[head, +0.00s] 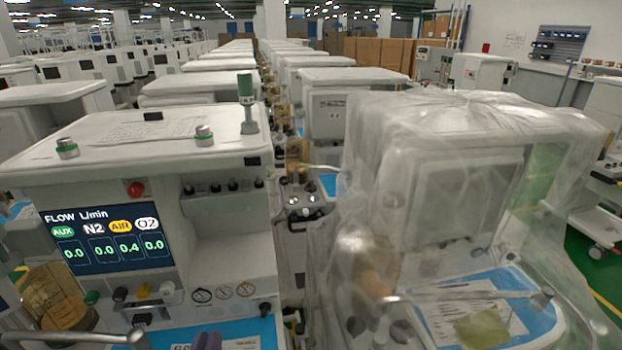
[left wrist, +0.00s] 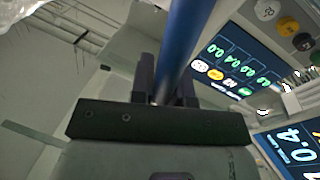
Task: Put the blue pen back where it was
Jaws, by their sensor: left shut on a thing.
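The blue pen (left wrist: 188,35) is close up in the left wrist view, a long blue shaft running up out of the top edge. My left gripper (left wrist: 164,78) is shut on it, with a dark finger on each side of the shaft. The pen's far end is cut off by the frame. In the head view, a small dark purplish piece at the bottom edge looks like the tip of my left gripper (head: 206,341). I cannot make out the pen there. My right gripper is in neither view.
A white anaesthesia cart with a flow screen (head: 105,235) stands at the left. A blue work surface (head: 228,334) lies below it. A plastic-wrapped cart (head: 455,190) stands at the right. A narrow gap with fittings (head: 303,205) separates them.

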